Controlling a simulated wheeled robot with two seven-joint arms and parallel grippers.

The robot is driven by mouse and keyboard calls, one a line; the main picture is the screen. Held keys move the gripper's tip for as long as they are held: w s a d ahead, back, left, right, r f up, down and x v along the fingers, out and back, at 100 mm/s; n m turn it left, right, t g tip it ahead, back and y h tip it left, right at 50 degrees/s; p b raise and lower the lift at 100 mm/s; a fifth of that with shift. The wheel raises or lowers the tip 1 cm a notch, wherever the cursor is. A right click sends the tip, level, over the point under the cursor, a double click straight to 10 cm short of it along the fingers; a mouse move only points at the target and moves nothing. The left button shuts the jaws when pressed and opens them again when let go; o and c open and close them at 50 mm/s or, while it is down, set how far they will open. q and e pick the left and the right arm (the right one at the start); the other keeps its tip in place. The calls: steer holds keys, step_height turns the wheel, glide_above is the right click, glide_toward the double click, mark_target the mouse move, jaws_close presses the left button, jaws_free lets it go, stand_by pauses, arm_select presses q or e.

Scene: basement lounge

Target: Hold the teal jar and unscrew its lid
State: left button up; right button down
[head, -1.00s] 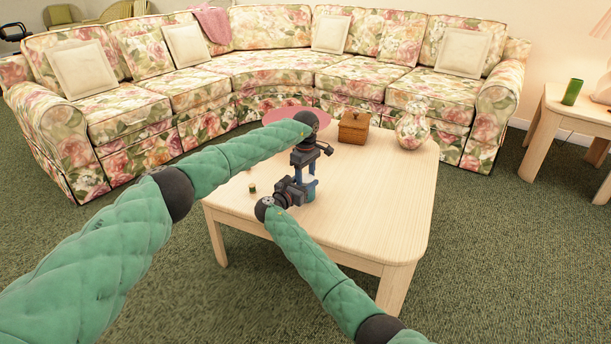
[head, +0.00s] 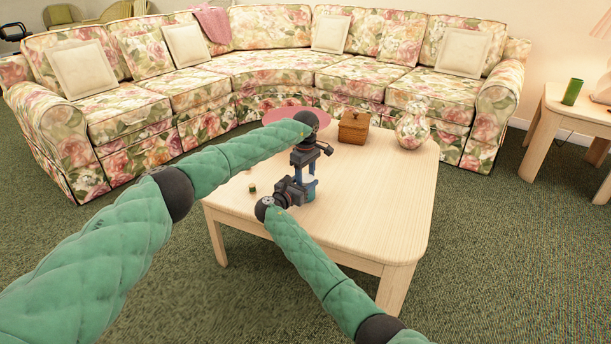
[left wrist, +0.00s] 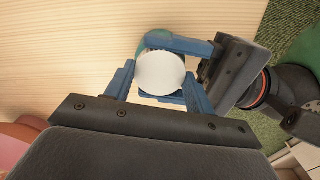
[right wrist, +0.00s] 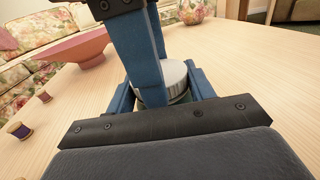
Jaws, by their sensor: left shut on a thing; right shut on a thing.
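The teal jar (head: 310,196) stands on the pale wooden coffee table, mostly hidden by my grippers. Its round white lid (left wrist: 160,72) shows from above in the left wrist view, and its ribbed side (right wrist: 176,76) shows in the right wrist view. My left gripper (head: 306,174) comes down from above and is shut on the lid, one finger on each side. My right gripper (head: 307,190) reaches in low from the front and is shut on the jar's body below the lid. A sliver of teal (left wrist: 153,41) shows beside the lid. Whether the lid has loosened cannot be seen.
On the coffee table (head: 375,215) are a pink bowl (head: 285,113), a brown wooden box (head: 353,128), a floral vase (head: 411,131) and small spools (right wrist: 19,130). The table's right side is clear. A floral sofa (head: 270,68) stands behind.

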arm_select(q)
steer(key=o, duration=1.1)
steer(key=shift+r, duration=0.1)
steer(key=shift+r, duration=2.2)
arm_select(e)
steer(key=shift+c, duration=2.3)
jaws_free()
